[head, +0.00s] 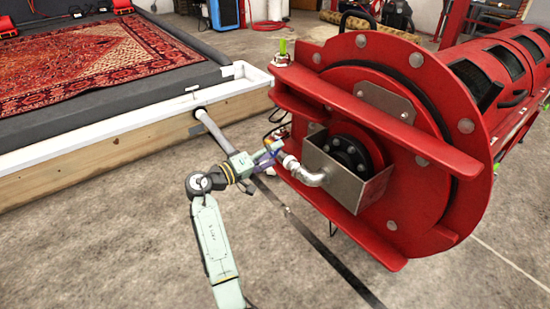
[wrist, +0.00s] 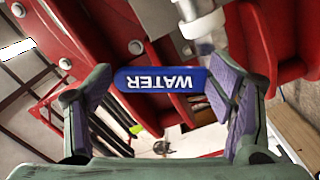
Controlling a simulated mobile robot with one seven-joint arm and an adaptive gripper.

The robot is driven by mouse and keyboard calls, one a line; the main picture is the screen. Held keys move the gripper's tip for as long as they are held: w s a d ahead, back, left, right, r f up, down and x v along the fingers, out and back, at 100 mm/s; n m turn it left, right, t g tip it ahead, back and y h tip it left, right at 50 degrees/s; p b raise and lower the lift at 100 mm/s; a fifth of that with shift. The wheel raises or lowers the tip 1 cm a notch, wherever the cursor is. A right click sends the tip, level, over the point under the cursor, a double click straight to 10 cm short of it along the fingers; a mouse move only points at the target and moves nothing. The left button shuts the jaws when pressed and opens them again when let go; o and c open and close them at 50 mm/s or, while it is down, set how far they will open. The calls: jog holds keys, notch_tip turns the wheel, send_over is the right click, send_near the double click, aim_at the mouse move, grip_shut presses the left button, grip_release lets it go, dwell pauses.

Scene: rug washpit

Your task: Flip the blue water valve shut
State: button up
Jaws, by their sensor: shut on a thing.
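The blue water valve handle (wrist: 163,80) shows in the middle of the wrist view, with white "WATER" lettering upside down. It runs crosswise between the two purple-padded fingers of my gripper (wrist: 162,76), which is shut on it, one finger at each end. The silver pipe fitting (wrist: 203,28) is just above the handle's right end. In the head view my gripper (head: 268,155) is beside the elbow pipe (head: 312,176) at the red drum machine (head: 410,205). There the handle is a small blue patch, mostly hidden by the fingers.
The red machine's crossbars and steel bracket (head: 345,180) are close to the right of my gripper. A grey pipe (head: 215,132) runs behind it to the white-topped wooden pit edge (head: 110,150). A patterned rug (head: 90,62) lies in the pit.

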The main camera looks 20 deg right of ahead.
jog(key=shift+w+a+r+n+p, duration=0.1)
jog(key=shift+w+r+n+p, duration=0.35)
jog(key=shift+n, duration=0.45)
jog(key=shift+w+d+r+n+p, duration=0.1)
jog(key=shift+w+r+n+p, duration=0.1)
jog(key=shift+w+n+p, duration=0.5)
jog(key=shift+w+a+r+n+p, duration=0.1)
jog(key=shift+w+r+n+p, duration=0.2)
jog(key=shift+n, duration=0.8)
jog(key=o, duration=1.7)
jog(key=shift+f, duration=0.2)
jog(key=v, duration=1.2)
jog(key=shift+w, duration=0.1)
